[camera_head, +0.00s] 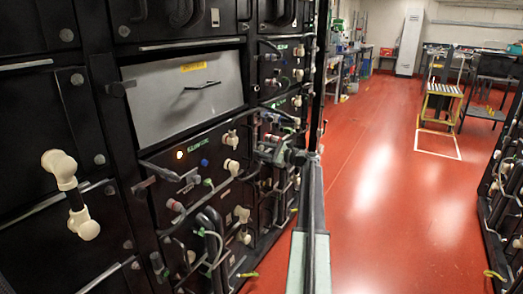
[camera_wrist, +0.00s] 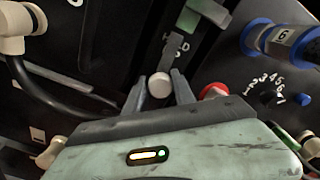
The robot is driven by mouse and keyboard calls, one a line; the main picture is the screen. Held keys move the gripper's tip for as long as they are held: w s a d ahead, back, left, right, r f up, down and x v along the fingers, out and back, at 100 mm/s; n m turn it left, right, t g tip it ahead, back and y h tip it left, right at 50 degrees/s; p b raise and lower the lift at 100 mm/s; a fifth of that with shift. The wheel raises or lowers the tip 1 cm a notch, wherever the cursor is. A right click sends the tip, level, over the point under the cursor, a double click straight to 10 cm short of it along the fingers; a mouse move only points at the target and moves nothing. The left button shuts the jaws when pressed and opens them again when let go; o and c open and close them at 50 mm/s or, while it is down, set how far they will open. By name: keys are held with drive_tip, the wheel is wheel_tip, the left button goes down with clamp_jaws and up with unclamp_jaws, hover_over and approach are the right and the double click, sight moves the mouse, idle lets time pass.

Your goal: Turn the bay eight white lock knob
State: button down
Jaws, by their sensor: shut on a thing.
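A small round white lock knob (camera_wrist: 159,84) sits on a dark panel in the wrist view, just below partly hidden white lettering. My gripper (camera_wrist: 158,88) has one finger on each side of the knob and is shut on it. No bay number for this knob can be read. In the head view my gripper (camera_head: 291,157) is at the right edge of the black rack, and the knob cannot be made out there.
A red knob (camera_wrist: 214,91), a numbered dial (camera_wrist: 268,97) and a blue-ringed plug marked 6 (camera_wrist: 281,38) are right of my gripper. A black cable (camera_wrist: 45,100) is at left. Red floor (camera_head: 385,210) lies open beside the rack.

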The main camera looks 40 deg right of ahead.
drive_tip(key=n, duration=0.4)
drive_tip(key=shift+a, duration=0.1)
drive_tip(key=n, duration=0.4)
drive_tip(key=shift+n, duration=0.3)
drive_tip(key=n, duration=0.4)
drive_tip(key=shift+n, duration=0.3)
drive_tip(key=shift+f+n, duration=0.1)
drive_tip(key=shift+n, duration=2)
drive_tip(key=c, duration=1.1)
unclamp_jaws()
drive_tip(key=shift+o, duration=0.2)
